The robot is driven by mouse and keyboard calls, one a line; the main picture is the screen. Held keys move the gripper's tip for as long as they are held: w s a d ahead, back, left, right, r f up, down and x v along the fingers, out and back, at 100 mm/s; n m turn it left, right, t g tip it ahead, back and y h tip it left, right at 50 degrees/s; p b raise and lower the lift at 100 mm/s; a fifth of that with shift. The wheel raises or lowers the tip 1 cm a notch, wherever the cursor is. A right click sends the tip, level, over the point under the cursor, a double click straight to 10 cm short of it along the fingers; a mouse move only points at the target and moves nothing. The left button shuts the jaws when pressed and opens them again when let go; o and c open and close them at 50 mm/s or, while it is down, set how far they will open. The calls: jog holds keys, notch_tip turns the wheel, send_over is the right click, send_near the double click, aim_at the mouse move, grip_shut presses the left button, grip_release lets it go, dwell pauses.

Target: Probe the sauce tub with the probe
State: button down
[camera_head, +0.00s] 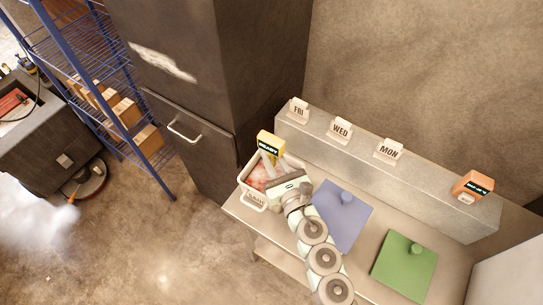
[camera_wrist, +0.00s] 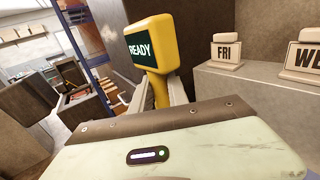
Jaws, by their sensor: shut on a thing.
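A yellow probe (camera_head: 270,144) has a dark display reading READY. My gripper (camera_head: 274,165) is shut on it. In the wrist view the yellow probe (camera_wrist: 153,45) stands upright between my two fingers, its handle gripped; its lower end is hidden behind my gripper body. A pale tub (camera_head: 242,182) with reddish, lumpy contents sits at the left end of the counter. My gripper and the probe are over the tub's far right part. Whether the probe's tip touches the contents is hidden.
A raised ledge (camera_head: 350,160) behind the counter carries FRI (camera_head: 298,110), WED (camera_head: 341,130) and MON (camera_head: 389,150) signs and an orange device (camera_head: 473,186). A blue lid-like panel (camera_head: 341,212) and a green one (camera_head: 405,264) lie on the counter. A dark cabinet (camera_head: 190,110) stands left.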

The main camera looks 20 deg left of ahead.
aim_at(275, 151)
jog(key=shift+r+p, duration=1.35)
jog(key=shift+r, duration=1.55)
